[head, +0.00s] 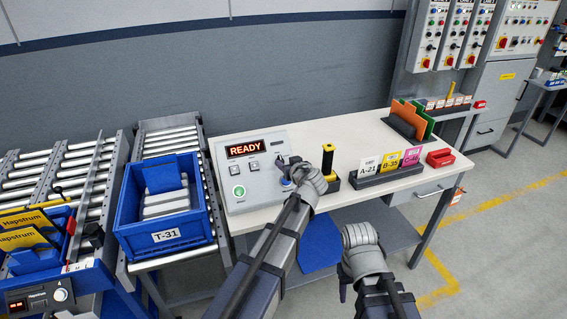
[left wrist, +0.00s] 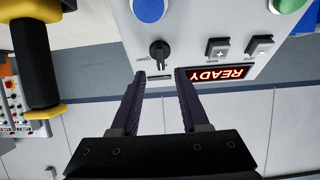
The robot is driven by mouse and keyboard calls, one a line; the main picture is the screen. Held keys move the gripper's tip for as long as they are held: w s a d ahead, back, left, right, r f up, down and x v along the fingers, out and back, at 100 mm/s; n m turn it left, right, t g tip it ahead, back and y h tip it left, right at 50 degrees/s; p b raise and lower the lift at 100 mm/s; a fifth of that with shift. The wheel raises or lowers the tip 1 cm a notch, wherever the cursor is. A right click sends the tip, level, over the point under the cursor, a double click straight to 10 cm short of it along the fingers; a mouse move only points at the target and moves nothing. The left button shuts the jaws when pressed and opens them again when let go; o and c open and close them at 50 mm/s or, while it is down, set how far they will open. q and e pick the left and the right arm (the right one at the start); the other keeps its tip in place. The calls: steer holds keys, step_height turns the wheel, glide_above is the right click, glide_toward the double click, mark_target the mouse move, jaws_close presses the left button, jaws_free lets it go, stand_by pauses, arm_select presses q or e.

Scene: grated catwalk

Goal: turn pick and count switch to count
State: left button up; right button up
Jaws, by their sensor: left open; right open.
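The grey control box (head: 262,180) stands on the white table and its display (head: 245,148) reads READY. The left wrist view shows it upside down, with a black rotary switch (left wrist: 158,52) on its face. Small lettering beside the switch is too small to read surely, so I cannot tell its setting. My left gripper (left wrist: 162,76) is open, its two fingertips just short of the switch, one to each side, with nothing between them. In the head view my left gripper (head: 288,170) hides part of the box. My right gripper (head: 343,289) is open, low in front of the table.
Beside the box are a black and yellow handled tool (head: 327,160), a card holder (head: 388,178) and a red bin (head: 440,158). A blue tote (head: 165,237) sits on rollers at left. Two square buttons (left wrist: 217,47) and a blue button (left wrist: 149,9) lie near the switch.

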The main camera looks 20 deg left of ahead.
mark_target(281, 159)
arm_select(q)
steer(key=b+x, duration=0.1)
steer(key=x, duration=0.3)
steer(key=shift+w+a+f, duration=0.2)
steer(key=shift+w+a, duration=0.05)
jaws_close()
stand_by(0.4)
